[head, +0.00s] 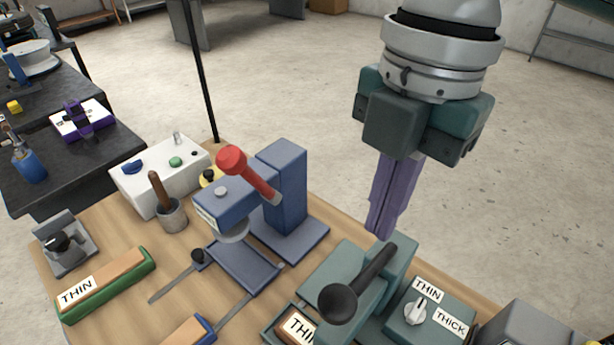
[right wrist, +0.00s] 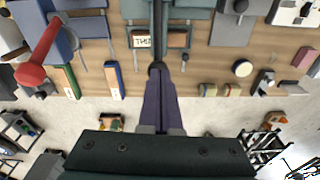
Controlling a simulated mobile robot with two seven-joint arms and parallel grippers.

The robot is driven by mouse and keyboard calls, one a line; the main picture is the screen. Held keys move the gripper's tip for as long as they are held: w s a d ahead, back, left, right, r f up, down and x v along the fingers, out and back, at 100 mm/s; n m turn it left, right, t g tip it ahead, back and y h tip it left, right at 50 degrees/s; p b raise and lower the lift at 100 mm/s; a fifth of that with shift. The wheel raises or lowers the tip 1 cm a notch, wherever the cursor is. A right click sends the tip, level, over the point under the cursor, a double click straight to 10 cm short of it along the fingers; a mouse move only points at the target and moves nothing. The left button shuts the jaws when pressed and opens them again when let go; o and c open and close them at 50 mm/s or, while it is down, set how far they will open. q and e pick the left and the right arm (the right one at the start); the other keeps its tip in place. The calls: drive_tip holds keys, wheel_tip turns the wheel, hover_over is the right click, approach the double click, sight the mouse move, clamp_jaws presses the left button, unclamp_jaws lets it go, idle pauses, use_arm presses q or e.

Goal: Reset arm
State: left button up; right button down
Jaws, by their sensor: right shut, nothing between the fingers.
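My right gripper (head: 381,228) hangs at the right in the head view, its purple fingers pointing down and pressed together with nothing between them. Its tips are behind the grey-green press, near the upper end of the press's dark lever arm (head: 372,268). The lever slopes down toward the front left and ends in a black ball (head: 338,303). In the right wrist view the shut fingers (right wrist: 160,75) point up, and their tips appear in line with the black ball; I cannot tell whether they touch. My left gripper is not in view.
A blue press (head: 285,190) with a red-handled lever (head: 247,172) stands left of the gripper. A THIN/THICK dial box (head: 440,318) is at right. A green THIN block (head: 108,285), mortar (head: 172,213) and white box (head: 145,185) occupy the left table. Open floor lies behind.

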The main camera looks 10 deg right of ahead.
drive_tip(key=m+t+y, duration=0.1)
drive_tip(key=m+y, duration=0.1)
drive_tip(key=m, duration=0.2)
hover_over(345, 315)
drive_tip(key=a, duration=0.1)
drive_tip(key=x, duration=0.2)
drive_tip(key=shift+d+f, duration=0.15)
drive_tip(key=shift+f, duration=0.2)
drive_tip(key=s+d+f+m+t+h, duration=0.25)
drive_tip(key=s+d+m, duration=0.85)
drive_tip(key=m, duration=0.7)
wheel_tip(345, 315, up, 31)
drive_tip(key=w+p, duration=0.1)
drive_tip(key=p, duration=2.8)
drive_tip(key=shift+w+d+f+t+p, duration=0.15)
drive_tip(key=shift+d+f+t+p, duration=0.1)
drive_tip(key=shift+d+t+p, duration=0.1)
